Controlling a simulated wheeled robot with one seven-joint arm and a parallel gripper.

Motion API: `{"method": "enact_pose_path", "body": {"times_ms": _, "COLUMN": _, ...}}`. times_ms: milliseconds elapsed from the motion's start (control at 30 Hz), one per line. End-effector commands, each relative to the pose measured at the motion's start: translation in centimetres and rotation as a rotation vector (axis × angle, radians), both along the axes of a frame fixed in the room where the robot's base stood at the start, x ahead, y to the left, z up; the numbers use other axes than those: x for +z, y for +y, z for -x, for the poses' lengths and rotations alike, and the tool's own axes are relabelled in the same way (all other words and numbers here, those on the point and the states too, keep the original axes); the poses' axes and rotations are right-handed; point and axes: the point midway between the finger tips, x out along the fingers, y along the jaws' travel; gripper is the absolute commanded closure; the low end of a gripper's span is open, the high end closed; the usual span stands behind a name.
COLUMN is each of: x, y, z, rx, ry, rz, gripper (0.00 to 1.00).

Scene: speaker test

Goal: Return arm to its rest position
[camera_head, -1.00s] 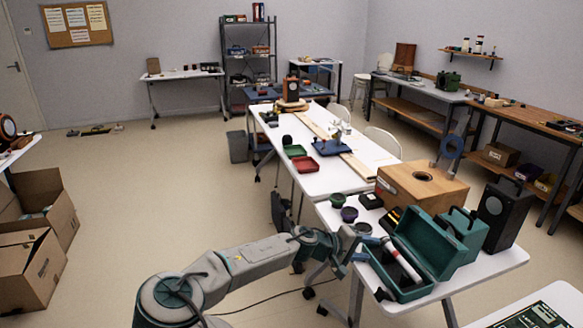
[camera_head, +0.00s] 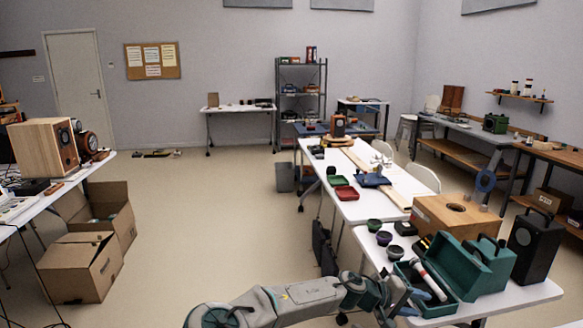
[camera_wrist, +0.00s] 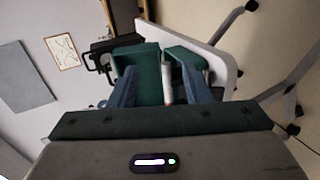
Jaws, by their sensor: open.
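My arm (camera_head: 310,294) reaches from the bottom of the head view toward the near end of the white table. My gripper (camera_head: 402,292) is at the left side of an open green toolbox (camera_head: 470,291). In the wrist view my gripper (camera_wrist: 160,82) shows two blue fingers spread apart, with nothing held. A white tube with a red end (camera_head: 430,282) lies in the toolbox. The tube (camera_wrist: 167,84) appears between the fingers in the wrist view, beyond them. Whether a finger touches the toolbox, I cannot tell.
The white table (camera_head: 520,297) also holds a wooden box (camera_head: 440,215) with a round hole, a black speaker (camera_head: 533,245) and small bowls (camera_head: 374,225). Cardboard boxes (camera_head: 82,266) stand on the floor at left. Open floor (camera_head: 215,230) lies between.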

Motion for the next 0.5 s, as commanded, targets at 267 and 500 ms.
{"method": "enact_pose_path", "body": {"times_ms": 267, "x": -1.8, "y": -0.8, "z": 2.3, "rx": -0.075, "ry": 0.014, "rz": -0.125, "gripper": 0.56}}
{"method": "enact_pose_path", "body": {"times_ms": 500, "x": -3.7, "y": -0.9, "z": 5.1, "rx": -0.159, "ry": 0.029, "rz": -0.279, "gripper": 0.56}}
